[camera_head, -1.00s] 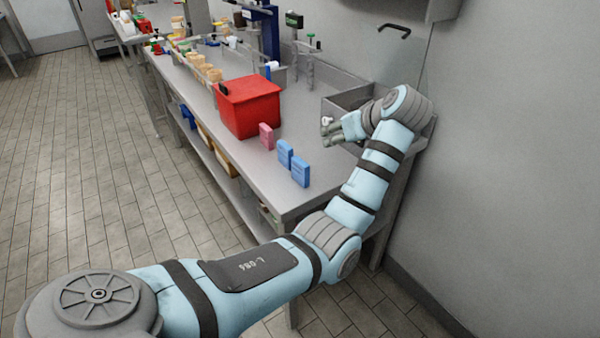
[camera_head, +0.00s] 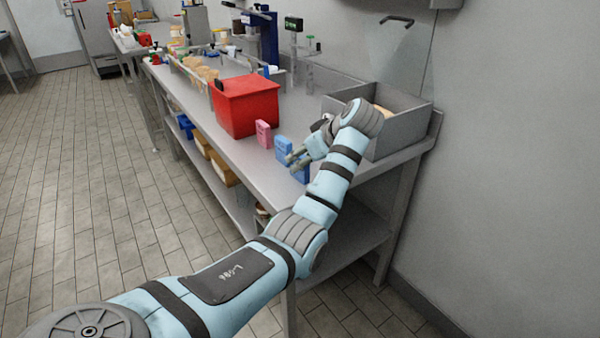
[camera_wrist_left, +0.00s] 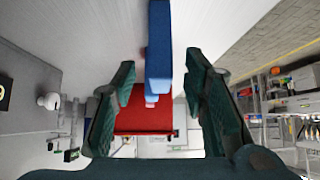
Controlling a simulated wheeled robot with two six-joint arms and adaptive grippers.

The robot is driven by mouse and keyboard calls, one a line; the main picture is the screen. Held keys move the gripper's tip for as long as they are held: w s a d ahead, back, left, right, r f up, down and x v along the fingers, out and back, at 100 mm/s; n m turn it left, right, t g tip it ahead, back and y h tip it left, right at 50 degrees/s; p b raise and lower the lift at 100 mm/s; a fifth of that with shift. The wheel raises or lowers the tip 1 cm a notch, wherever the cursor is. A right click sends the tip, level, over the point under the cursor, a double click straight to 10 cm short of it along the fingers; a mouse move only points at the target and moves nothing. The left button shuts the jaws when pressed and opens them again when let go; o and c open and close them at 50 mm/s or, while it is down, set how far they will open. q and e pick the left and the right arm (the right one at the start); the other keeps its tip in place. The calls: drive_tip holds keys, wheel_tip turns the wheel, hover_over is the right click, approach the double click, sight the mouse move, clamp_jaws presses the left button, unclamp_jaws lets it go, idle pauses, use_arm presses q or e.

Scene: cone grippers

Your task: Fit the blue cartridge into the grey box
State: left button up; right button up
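Two blue cartridges stand upright near the front edge of the bench, one blue cartridge (camera_head: 282,147) farther off and another blue cartridge (camera_head: 301,174) nearer, partly hidden behind my left gripper (camera_head: 298,158). In the left wrist view a blue cartridge (camera_wrist_left: 158,45) lies between the spread fingers of my left gripper (camera_wrist_left: 160,72), with gaps on both sides. The gripper is open and holds nothing. The grey box (camera_head: 398,132) stands open at the right end of the bench, partly hidden by my left arm; something tan shows inside. My right gripper is out of view.
A pink cartridge (camera_head: 263,133) stands in line beyond the blue ones. A red bin (camera_head: 246,106) stands behind it and also shows in the left wrist view (camera_wrist_left: 146,118). A wall closes off the right side. Bare bench top (camera_head: 297,108) lies between bin and grey box.

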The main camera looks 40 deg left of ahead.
use_arm(q)
clamp_jaws()
drive_tip(key=shift+r, duration=0.1)
